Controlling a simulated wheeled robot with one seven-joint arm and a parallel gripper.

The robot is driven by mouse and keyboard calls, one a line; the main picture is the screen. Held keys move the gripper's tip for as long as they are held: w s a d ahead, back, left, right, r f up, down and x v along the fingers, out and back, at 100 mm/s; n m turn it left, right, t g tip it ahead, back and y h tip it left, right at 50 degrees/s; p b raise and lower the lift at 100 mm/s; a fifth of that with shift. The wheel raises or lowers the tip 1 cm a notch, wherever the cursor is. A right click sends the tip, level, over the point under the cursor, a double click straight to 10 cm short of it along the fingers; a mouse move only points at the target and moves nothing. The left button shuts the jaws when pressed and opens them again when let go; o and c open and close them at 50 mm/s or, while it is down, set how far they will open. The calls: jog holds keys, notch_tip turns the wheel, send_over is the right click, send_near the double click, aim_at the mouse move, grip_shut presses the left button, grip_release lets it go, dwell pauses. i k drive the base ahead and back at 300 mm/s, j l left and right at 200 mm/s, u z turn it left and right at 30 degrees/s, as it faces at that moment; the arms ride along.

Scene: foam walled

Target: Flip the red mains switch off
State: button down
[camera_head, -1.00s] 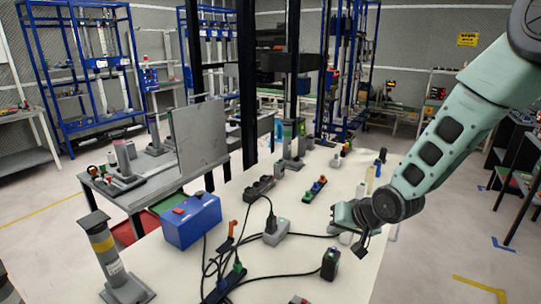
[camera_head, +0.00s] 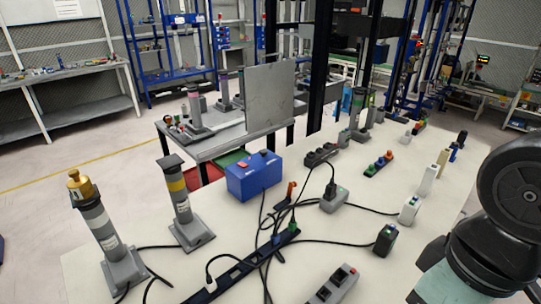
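A blue box (camera_head: 253,183) farther back also has red parts (camera_head: 243,165) on top, and I cannot tell which red part is the mains switch. My arm comes in at the lower right, and its teal end is cut off by the bottom edge, right of the grey strip. My gripper's fingers cannot be made out. Nothing red is seen being touched.
A dark blue power strip (camera_head: 232,273) with plugs and tangled black cables lies across the white table (camera_head: 110,270). Two striped posts (camera_head: 181,200) stand at the left. A black block (camera_head: 385,240) and a white one (camera_head: 409,210) stand between the strips and my arm.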

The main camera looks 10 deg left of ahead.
aim_at(242, 165)
jog(key=i+l, duration=0.55)
jog(key=l, duration=0.15)
jog(key=i+l, duration=0.6)
jog(key=l+u, duration=0.2)
jog(key=u, duration=2.45)
jog(key=l, duration=0.05)
